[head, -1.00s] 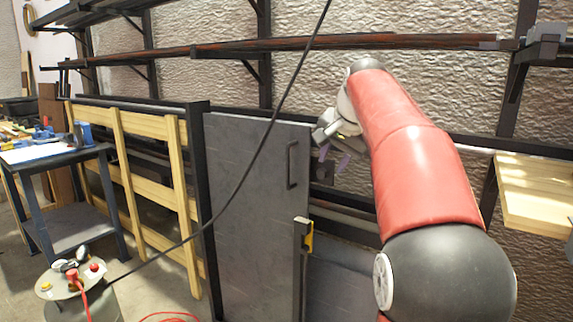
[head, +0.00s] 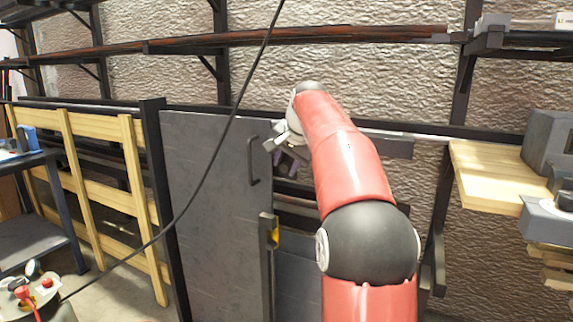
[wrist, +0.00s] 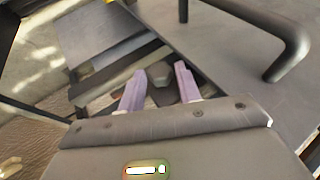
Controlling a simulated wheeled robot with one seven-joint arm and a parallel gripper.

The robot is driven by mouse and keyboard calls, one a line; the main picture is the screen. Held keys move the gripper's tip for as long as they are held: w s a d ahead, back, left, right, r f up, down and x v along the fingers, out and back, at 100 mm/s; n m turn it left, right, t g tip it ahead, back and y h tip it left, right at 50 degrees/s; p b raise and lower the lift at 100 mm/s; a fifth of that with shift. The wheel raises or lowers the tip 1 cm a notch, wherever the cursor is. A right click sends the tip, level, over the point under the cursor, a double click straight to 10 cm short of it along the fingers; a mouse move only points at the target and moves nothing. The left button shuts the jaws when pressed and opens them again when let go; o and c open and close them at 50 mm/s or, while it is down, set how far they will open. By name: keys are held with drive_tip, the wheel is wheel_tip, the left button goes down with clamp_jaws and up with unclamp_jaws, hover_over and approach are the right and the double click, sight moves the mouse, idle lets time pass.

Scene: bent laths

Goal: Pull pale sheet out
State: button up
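A tall grey panel (head: 205,210) with a dark bar handle (head: 253,160) stands upright left of my arm in the head view. I see no clearly pale sheet; whether this panel is the one meant, I cannot tell. My gripper (head: 285,163) is just right of the handle, apart from it. In the wrist view my gripper (wrist: 160,72) has its two purple fingers spread with a gap between them, holding nothing. A dark grey block shows beyond that gap. The handle (wrist: 285,45) is at the upper right there, clear of the fingers.
A yellow-marked post (head: 270,235) stands by the panel's right edge. A pale wooden slatted frame (head: 80,180) stands to the left. A black cable (head: 215,150) hangs across the view. A wooden shelf (head: 490,180) with grey machines is at the right.

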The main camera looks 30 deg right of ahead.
clamp_jaws()
drive_tip(key=s+d, duration=0.9)
drive_tip(key=s, duration=0.3)
drive_tip(key=s+d, duration=0.9)
drive_tip(key=s, duration=0.2)
drive_tip(key=shift+s+d+p, duration=0.3)
drive_tip(key=shift+s, duration=0.1)
unclamp_jaws()
drive_tip(key=shift+r, duration=0.1)
